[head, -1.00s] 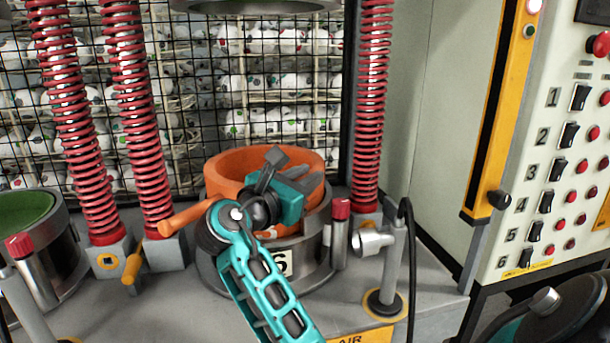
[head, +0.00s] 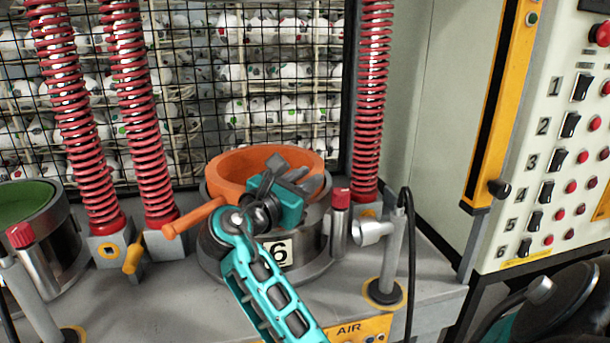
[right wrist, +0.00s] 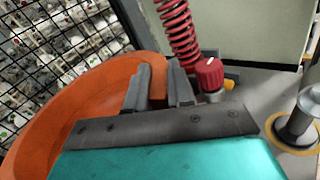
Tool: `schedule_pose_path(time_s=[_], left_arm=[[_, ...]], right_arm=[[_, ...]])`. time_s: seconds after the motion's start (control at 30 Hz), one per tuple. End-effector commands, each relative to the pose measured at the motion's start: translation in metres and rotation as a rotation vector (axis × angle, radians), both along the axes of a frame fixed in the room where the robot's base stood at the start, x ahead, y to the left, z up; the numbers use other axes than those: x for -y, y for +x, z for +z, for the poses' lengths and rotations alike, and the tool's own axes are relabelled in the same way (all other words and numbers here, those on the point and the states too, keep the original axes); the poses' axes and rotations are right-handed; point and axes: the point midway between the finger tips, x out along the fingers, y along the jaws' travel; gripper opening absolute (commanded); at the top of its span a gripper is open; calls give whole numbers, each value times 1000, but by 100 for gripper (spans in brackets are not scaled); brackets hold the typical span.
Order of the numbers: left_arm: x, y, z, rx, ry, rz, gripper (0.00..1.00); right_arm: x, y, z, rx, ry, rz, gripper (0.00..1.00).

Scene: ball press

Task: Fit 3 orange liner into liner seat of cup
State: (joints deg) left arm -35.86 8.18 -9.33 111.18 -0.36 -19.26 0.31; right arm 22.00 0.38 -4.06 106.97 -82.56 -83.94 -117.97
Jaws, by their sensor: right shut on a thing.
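The orange liner (head: 232,165) is a round ring with a handle sticking out to the left. It sits at the mouth of the metal cup (head: 312,245) marked 6, low against the cup's rim. Whether it is fully seated cannot be told, as my arm hides the near side. My right gripper (head: 316,186) is shut on the liner's right side. In the right wrist view the fingers (right wrist: 160,88) stand at the wall of the liner (right wrist: 85,105). My left gripper is not in view.
Red springs (head: 372,100) stand behind the cup, before a wire mesh with many balls. A red-capped post (head: 340,215) and a metal post with a black cable (head: 388,255) stand close on the right. Another cup, green inside (head: 25,205), is at the left. A switch panel (head: 550,150) is at the right.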

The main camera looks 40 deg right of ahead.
Motion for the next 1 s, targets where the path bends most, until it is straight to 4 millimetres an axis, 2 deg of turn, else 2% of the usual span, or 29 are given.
schedule_pose_path(time_s=[0.57,0.87,0.9,1.0], left_arm=[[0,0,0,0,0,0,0],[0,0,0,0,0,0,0],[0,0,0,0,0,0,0],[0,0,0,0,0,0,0]], right_arm=[[0,0,-5,7,-2,0,0],[0,0,-14,5,-1,1,0],[0,0,-14,6,-1,0,24],[0,0,-15,5,0,-1,34]])
